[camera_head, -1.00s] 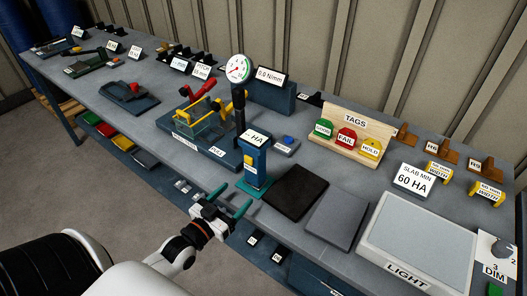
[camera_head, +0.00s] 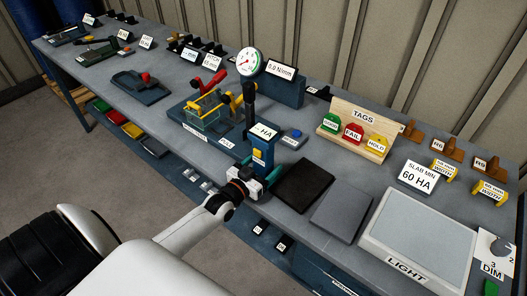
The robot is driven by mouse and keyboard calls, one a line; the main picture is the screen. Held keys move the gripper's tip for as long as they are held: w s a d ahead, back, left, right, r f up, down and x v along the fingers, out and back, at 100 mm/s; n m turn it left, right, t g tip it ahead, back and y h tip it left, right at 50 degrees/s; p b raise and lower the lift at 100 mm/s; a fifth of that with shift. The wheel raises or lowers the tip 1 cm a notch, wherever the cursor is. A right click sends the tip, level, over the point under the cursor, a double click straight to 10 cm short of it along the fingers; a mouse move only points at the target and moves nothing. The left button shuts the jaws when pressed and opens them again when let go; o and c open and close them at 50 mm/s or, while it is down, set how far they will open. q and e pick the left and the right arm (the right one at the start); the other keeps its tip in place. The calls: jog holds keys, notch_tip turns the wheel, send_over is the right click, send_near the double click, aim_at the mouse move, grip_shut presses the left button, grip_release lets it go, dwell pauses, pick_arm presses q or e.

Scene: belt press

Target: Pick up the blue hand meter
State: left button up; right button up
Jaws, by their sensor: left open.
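The blue hand meter (camera_head: 262,153) stands upright at the bench's front edge, with a white "- HA" label on top and a yellow patch on its front. My left gripper (camera_head: 262,172) is at the lower part of the meter, its teal fingers open on either side of it. I cannot tell whether the fingers touch the meter. The meter's foot is partly hidden by the gripper. My right gripper is not in view.
A black slab (camera_head: 303,186) and a grey slab (camera_head: 342,216) lie right of the meter. A small grey block with a blue button (camera_head: 293,135) sits close behind right. The light box (camera_head: 418,240) is farther right.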

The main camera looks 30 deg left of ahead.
aim_at(258, 145)
pick_arm(q)
jog(key=c, duration=1.3)
notch_tip(258, 145, up, 10)
jog(key=shift+r, duration=0.1)
